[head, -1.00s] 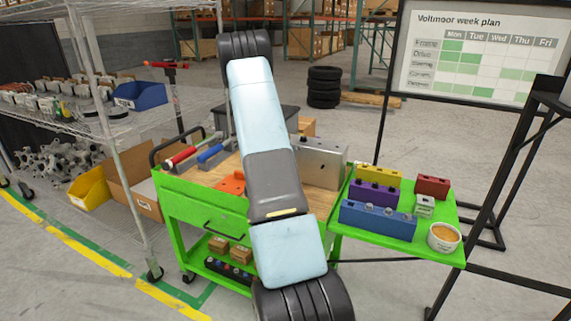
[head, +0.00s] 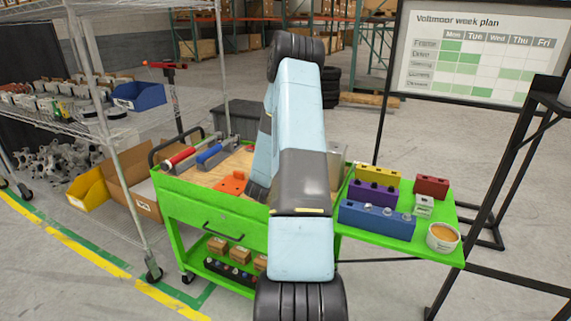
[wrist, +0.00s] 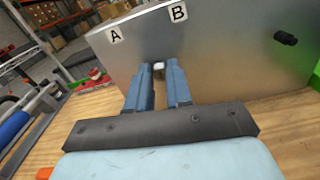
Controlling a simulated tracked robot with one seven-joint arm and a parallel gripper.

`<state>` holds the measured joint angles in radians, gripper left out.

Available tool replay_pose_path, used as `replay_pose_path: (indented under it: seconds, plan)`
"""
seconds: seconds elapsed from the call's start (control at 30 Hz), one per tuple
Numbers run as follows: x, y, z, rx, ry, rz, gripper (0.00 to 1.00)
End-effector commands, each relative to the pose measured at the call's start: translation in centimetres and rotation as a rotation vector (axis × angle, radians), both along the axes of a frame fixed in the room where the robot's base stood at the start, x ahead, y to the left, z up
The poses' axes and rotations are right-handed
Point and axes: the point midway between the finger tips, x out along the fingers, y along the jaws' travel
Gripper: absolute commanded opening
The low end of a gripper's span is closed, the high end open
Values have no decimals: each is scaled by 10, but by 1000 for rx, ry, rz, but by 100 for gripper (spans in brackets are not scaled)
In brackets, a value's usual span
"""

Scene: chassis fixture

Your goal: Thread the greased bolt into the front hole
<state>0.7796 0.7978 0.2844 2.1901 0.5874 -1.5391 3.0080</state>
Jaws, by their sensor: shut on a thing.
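In the wrist view my gripper (wrist: 160,75) has its two blue fingers shut on a small pale metal piece, apparently the bolt (wrist: 159,67). Only its end shows between the fingertips; grease on it cannot be made out. The fingertips are close to the face of the grey metal chassis plate (wrist: 225,60), below and between labels A and B. I cannot tell whether the bolt touches the plate. The front hole is not visible. In the head view my arm hides the gripper and most of the metal chassis (head: 337,165).
A black stub (wrist: 286,38) sticks out of the plate at right. The side shelf holds a blue block with bolts (head: 376,219), purple, yellow and red blocks, and a bowl of tan paste (head: 444,237). Red and blue-handled tools (head: 210,152) and an orange part (head: 232,182) lie on the cart.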

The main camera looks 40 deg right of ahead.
Motion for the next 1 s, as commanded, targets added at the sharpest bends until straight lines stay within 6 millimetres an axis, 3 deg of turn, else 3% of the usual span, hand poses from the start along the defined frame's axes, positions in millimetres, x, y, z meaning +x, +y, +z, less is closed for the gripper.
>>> replay_pose_path:
  seconds: [0.2,0.23,0.5,0.8,1.0]
  plan:
    - [-1,-1,0,0,1,-2,0]
    - [-1,-1,0,0,1,-2,23]
    - [0,0,0,0,1,-1,49]
    - [-1,1,0,0,1,0,50]
    - [-5,14,0,1,2,1,50]
